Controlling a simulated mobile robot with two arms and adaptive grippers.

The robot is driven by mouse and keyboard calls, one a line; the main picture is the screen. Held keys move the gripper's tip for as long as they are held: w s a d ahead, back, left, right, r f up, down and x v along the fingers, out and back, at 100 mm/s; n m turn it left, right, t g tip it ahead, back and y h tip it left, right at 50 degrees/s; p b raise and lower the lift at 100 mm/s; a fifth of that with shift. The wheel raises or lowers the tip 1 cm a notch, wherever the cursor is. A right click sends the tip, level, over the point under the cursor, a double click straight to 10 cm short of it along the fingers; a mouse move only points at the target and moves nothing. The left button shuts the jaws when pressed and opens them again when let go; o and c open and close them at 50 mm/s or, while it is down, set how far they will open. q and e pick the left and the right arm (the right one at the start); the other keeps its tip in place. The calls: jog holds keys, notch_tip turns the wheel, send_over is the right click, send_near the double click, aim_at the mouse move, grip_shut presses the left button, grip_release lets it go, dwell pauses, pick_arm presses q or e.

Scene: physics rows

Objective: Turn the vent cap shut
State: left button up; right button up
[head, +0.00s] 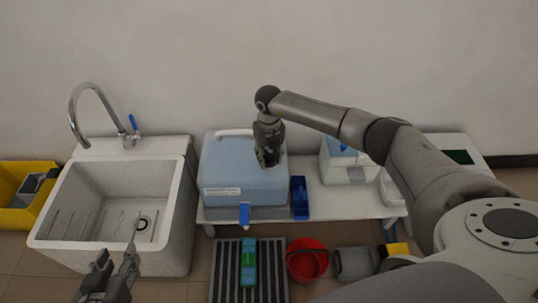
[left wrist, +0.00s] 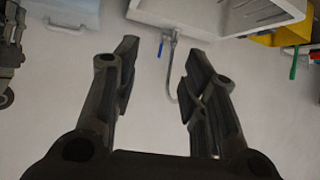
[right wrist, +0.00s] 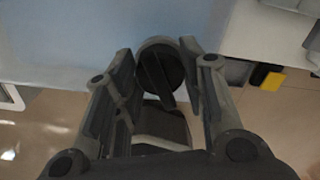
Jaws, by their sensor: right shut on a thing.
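The vent cap (right wrist: 158,68) is a dark round knob with a raised bar, seen in the right wrist view on the top of the light blue case (head: 225,165). My right gripper (head: 268,160) reaches down onto the case top near its right side. In the right wrist view its fingers (right wrist: 160,80) stand on either side of the cap and are shut on it. In the head view the gripper hides the cap. My left gripper (head: 118,262) is open and empty in front of the sink; its parted fingers show in the left wrist view (left wrist: 158,75).
The case stands on a white table (head: 345,205) with a blue bin (head: 299,198) and a white-and-blue box (head: 345,165). The sink (head: 180,225) stands left of it. A red bucket (head: 305,262) and a striped mat (head: 225,275) are on the floor in front.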

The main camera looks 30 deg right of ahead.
jog(key=n, duration=0.6)
jog(key=shift+n, duration=0.3)
jog(key=n, duration=0.3)
jog(key=shift+b, duration=0.35)
pick_arm(q)
jog(key=shift+w+d+r+t+h, duration=0.2)
jog(key=shift+w+r+t, duration=0.25)
jog(key=shift+r, duration=0.3)
jog(key=shift+w+d+r+t+h, duration=0.1)
jog(key=shift+w+d+r+t, duration=0.15)
jog(key=shift+w+r+t, duration=0.35)
jog(key=shift+w+d+r+t+h, duration=0.1)
jog(key=shift+w+d+r+t, duration=0.2)
jog(key=shift+r, duration=0.55)
pick_arm(e)
jog(key=shift+n, duration=1.5)
pick_arm(q)
jog(key=shift+w, duration=0.1)
jog(key=shift+f, duration=0.1)
pick_arm(e)
jog(key=o, duration=1)
pick_arm(q)
jog(key=shift+f, duration=0.1)
